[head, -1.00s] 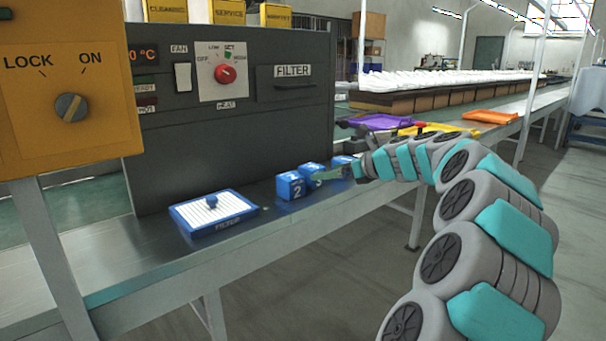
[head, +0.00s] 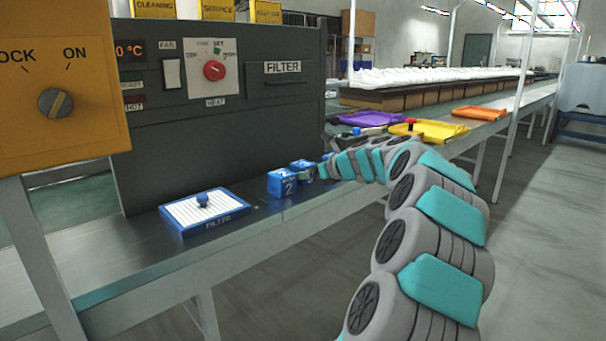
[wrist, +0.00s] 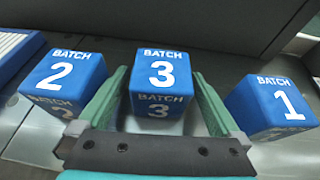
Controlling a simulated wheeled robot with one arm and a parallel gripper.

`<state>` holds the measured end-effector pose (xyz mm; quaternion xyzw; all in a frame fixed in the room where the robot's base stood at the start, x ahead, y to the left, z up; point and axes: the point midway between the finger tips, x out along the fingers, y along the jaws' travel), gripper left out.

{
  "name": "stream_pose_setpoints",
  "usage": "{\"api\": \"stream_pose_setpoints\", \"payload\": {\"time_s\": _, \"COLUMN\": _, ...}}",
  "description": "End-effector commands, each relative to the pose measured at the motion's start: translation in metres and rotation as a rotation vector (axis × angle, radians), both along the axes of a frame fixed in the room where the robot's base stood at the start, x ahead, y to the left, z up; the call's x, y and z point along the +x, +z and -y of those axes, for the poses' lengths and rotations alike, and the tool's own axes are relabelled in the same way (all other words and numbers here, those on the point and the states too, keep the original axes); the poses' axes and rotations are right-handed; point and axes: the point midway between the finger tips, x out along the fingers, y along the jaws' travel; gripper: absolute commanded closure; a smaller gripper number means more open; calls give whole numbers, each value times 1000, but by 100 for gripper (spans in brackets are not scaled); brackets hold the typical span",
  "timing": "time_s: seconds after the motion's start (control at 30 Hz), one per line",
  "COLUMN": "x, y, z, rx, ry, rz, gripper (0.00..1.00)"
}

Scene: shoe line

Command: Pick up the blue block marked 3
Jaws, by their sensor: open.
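The blue block marked 3 (wrist: 160,84) stands in the middle of the wrist view, between the two fingers of my open gripper (wrist: 160,105). The fingers lie on either side of it; I cannot tell whether they touch it. In the head view, the block marked 3 (head: 301,164) is partly hidden by my gripper (head: 316,173). The blue block marked 2 (wrist: 66,80) stands to the left, and also shows in the head view (head: 282,184). The blue block marked 1 (wrist: 270,105) stands to the right in the wrist view.
The blocks stand on a metal bench beside a dark machine (head: 220,120). A blue-framed filter (head: 180,215) lies to the left. Purple (head: 358,118), yellow (head: 445,132) and orange (head: 480,113) trays lie farther along the bench.

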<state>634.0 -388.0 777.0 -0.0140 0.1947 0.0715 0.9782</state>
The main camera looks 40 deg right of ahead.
Motion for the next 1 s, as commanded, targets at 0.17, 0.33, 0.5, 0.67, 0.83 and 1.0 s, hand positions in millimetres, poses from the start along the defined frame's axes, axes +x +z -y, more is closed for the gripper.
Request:
{"api": "stream_pose_setpoints", "payload": {"time_s": 0.17, "x": 0, "y": 0, "z": 0, "rx": 0, "ry": 0, "rz": 0, "gripper": 16}}
{"api": "stream_pose_setpoints", "payload": {"time_s": 0.33, "x": 0, "y": 0, "z": 0, "rx": 0, "ry": -1, "rz": 0, "gripper": 35}}
{"api": "stream_pose_setpoints", "payload": {"time_s": 0.5, "x": 0, "y": 0, "z": 0, "rx": 0, "ry": -1, "rz": 0, "gripper": 54}}
{"api": "stream_pose_setpoints", "payload": {"time_s": 0.67, "x": 0, "y": 0, "z": 0, "rx": 0, "ry": -1, "rz": 0, "gripper": 72}}
{"api": "stream_pose_setpoints", "payload": {"time_s": 0.83, "x": 0, "y": 0, "z": 0, "rx": 0, "ry": -1, "rz": 0, "gripper": 91}}
{"api": "stream_pose_setpoints", "payload": {"time_s": 1.0, "x": 0, "y": 1, "z": 0, "rx": 0, "ry": -1, "rz": 0, "gripper": 93}}
